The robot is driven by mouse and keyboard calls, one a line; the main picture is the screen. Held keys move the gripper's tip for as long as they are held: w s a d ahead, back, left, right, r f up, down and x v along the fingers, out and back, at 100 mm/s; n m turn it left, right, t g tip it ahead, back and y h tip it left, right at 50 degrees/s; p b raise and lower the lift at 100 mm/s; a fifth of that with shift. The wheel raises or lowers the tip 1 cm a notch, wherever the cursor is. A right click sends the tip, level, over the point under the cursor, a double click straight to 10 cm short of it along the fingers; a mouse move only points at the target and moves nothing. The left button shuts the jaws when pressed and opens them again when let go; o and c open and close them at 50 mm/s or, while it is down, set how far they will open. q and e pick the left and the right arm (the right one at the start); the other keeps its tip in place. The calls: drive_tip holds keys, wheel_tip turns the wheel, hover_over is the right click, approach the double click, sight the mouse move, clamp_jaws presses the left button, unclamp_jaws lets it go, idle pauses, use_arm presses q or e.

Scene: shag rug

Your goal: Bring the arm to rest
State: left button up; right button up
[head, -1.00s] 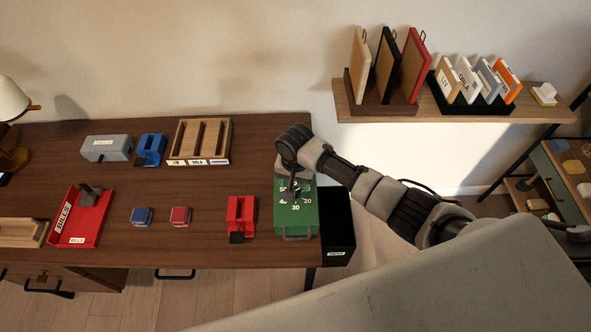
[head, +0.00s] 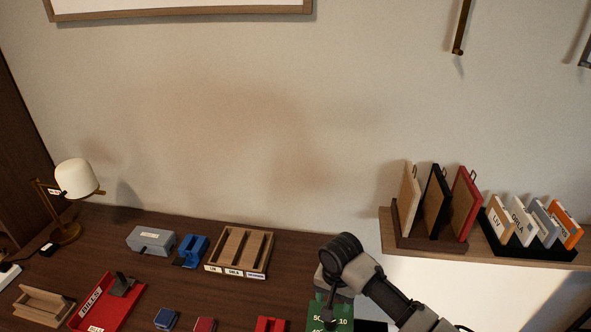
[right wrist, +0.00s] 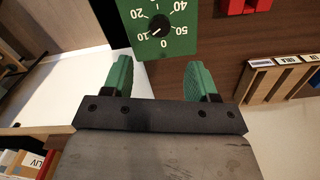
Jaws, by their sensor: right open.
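My right arm comes in from the lower right in the head view, and its gripper (head: 328,300) hangs over the back of a green box with a numbered dial (head: 341,322). The box is cut off by the bottom edge. In the right wrist view the two green-padded fingers (right wrist: 158,82) stand apart with nothing between them. The green dial box (right wrist: 180,38) shows beyond the fingertips, its black knob in the middle. Whether the fingers clear the box fully is hard to judge. My left gripper is not in view.
On the desk (head: 205,292) stand a slotted wooden sorter (head: 262,252), a red tray (head: 97,300), a grey box (head: 150,240) and a lamp (head: 76,178). A wall shelf (head: 400,240) with upright boards and labelled cards is at right.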

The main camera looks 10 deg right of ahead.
drive_tip(key=s+a+f+n+t+y, duration=0.1)
drive_tip(key=s+n, duration=0.1)
drive_tip(key=s, duration=0.4)
drive_tip(key=s+a+f+n+y, duration=0.1)
drive_tip(key=s+a+n, duration=0.1)
drive_tip(key=s, duration=0.4)
drive_tip(key=s+d+r+n+t+h, duration=0.1)
drive_tip(key=s+d+r+n, duration=0.15)
drive_tip(key=s+d, duration=0.35)
drive_tip(key=s+d+r+n+t+h, duration=0.1)
drive_tip(key=s+d+r+n+t, duration=0.15)
drive_tip(key=s, duration=0.65)
wheel_tip(320, 180, down, 30)
drive_tip(key=s+g+b, duration=0.1)
drive_tip(key=g+b, duration=0.1)
drive_tip(key=b, duration=0.1)
drive_tip(key=s+d+f+g+b, duration=0.1)
drive_tip(key=s+d+f+b, duration=0.1)
drive_tip(key=s+f, duration=1.4)
drive_tip(key=shift+d+f+b, duration=0.35)
drive_tip(key=shift+d+f, duration=0.1)
drive_tip(key=shift+d, duration=0.15)
